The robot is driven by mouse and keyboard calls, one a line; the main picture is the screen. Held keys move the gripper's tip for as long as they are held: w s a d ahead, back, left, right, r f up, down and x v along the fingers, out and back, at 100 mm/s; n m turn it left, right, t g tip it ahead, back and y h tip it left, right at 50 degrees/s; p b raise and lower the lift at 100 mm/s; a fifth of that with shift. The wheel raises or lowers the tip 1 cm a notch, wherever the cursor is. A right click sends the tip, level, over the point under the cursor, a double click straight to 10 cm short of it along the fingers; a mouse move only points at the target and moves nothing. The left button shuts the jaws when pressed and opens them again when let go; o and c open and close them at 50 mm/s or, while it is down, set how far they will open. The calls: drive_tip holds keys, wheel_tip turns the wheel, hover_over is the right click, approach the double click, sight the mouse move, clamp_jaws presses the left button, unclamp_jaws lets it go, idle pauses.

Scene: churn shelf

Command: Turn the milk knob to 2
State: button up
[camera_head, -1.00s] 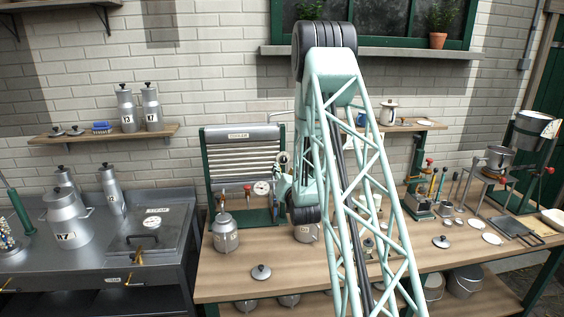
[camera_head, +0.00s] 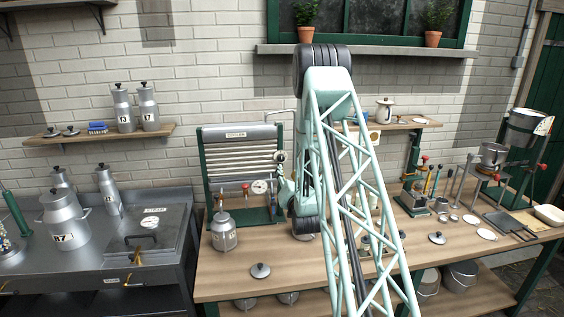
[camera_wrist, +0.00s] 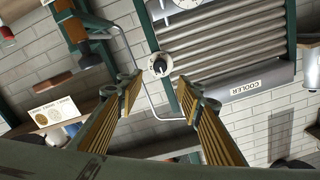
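The cooler (camera_head: 240,133) stands against the wall at the back of the wooden bench. A round white dial with a black knob (camera_wrist: 160,65) shows in the wrist view beside the cooler's slats; it also shows at the cooler's right edge in the head view (camera_head: 281,157). I cannot read its marks or its setting. My gripper (camera_wrist: 160,87) is open and empty. Its two fingers point toward the knob, which appears between and just beyond the fingertips, apparently apart from them. In the head view my arm hides the gripper's fingers.
A curved pipe (camera_wrist: 150,108) runs close by the fingers and the knob. A milk can (camera_head: 223,232) stands before the cooler. A wall shelf (camera_head: 405,124) is to the right.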

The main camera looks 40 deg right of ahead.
sight(282, 159)
drive_tip(key=shift+p+x, duration=1.3)
drive_tip(key=shift+x, duration=5.4)
drive_tip(key=shift+c, duration=0.5)
drive_tip(key=c, duration=0.7)
